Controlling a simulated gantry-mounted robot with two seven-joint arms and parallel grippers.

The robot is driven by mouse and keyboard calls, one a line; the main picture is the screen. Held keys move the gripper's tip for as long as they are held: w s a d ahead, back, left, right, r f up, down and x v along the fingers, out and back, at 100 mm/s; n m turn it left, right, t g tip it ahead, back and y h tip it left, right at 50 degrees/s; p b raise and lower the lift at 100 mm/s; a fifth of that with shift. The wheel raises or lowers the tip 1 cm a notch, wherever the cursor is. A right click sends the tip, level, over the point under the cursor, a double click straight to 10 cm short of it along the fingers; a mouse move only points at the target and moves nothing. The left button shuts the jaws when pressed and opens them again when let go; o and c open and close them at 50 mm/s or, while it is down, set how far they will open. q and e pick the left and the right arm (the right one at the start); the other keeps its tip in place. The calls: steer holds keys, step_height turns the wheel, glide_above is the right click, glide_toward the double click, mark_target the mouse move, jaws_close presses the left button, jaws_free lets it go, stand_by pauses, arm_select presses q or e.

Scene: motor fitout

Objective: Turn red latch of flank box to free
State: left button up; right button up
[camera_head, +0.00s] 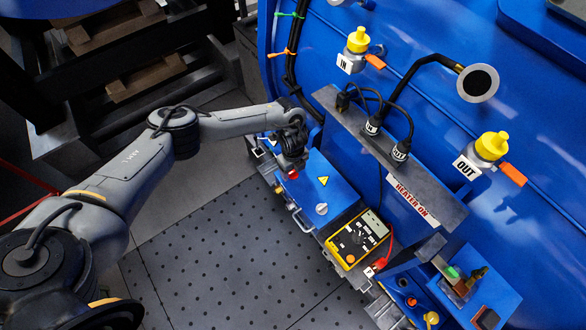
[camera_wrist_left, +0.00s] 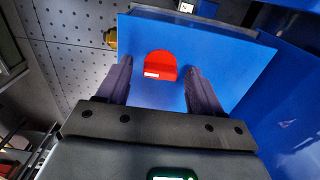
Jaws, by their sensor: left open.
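The flank box (camera_head: 325,195) is a blue box with a yellow warning triangle, standing at the foot of the big blue machine. Its red latch (camera_head: 293,174) shows as a small red spot just below my left gripper (camera_head: 291,158), which partly covers it in the head view. My left gripper (camera_wrist_left: 159,70) is open, with one finger on each side of the latch. Gaps show between latch and fingers; I cannot tell the depth distance. My right gripper is not in view.
A yellow meter (camera_head: 358,238) stands right of the box, and a grey knob (camera_head: 321,209) sits on the box's lower right. A grey heater panel (camera_head: 405,185) with cables rises behind. The perforated floor (camera_head: 220,250) in front is clear.

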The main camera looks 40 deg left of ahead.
arm_select(q)
steer(key=c, duration=1.1)
steer(key=shift+o, duration=0.2)
